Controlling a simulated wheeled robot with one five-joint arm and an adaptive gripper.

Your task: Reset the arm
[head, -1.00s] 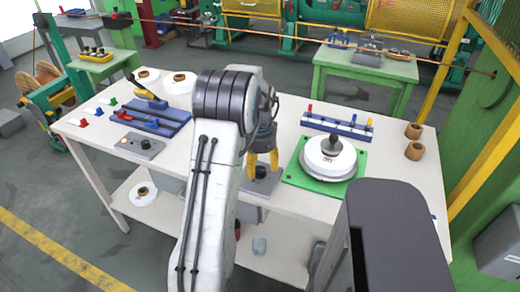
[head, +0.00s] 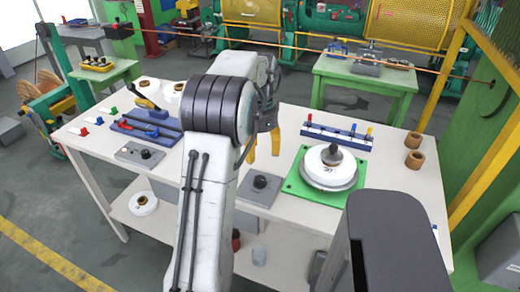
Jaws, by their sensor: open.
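My arm rises from the bottom of the head view and reaches over the white workbench (head: 295,222). My gripper (head: 263,148), with yellow fingers, points down above the middle of the bench. The fingers are apart and nothing shows between them. Just below and in front of it is a grey box with a black knob (head: 260,187), apart from the fingers. My arm hides part of the bench's middle.
A white round spool on a green plate (head: 325,173) stands right of the gripper. Behind it is a blue rack with coloured pegs (head: 337,136). Two brown bobbins (head: 413,150) stand at the right edge. A blue tray (head: 146,127) and a grey knob box (head: 140,153) lie left.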

